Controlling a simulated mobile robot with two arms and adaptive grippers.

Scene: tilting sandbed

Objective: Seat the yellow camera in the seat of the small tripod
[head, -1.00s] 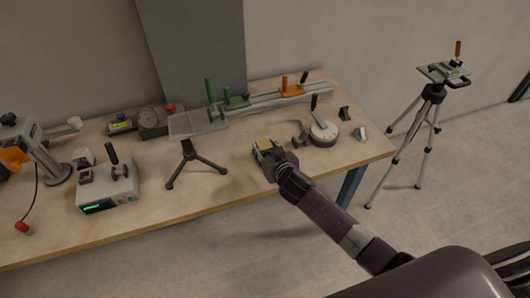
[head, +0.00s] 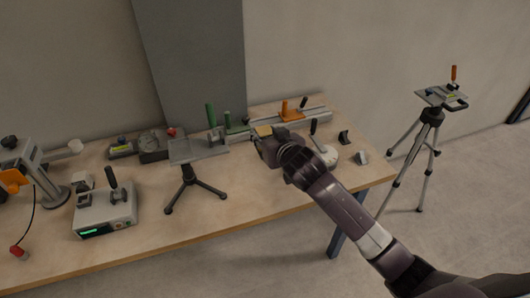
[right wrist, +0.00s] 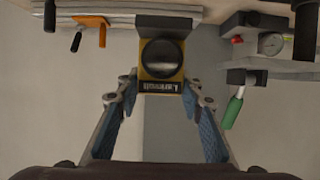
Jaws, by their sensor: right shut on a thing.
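The yellow camera (head: 264,131) is in my right gripper (head: 268,144), held above the table to the right of the small tripod. In the right wrist view the yellow camera (right wrist: 161,62) sits between the two fingers of the right gripper (right wrist: 160,92), its round dark lens and a label showing. The small tripod (head: 188,178) stands upright on the table on three dark legs, with a flat grey plate (head: 196,150) on top. The camera and the tripod are apart. Details of the seat are too small to tell. My left gripper is not in view.
Behind are a rail with a green clamp (head: 236,124) and an orange clamp (head: 291,109). A box with a green display (head: 104,207) stands left. A tall tripod (head: 428,140) stands on the floor at right.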

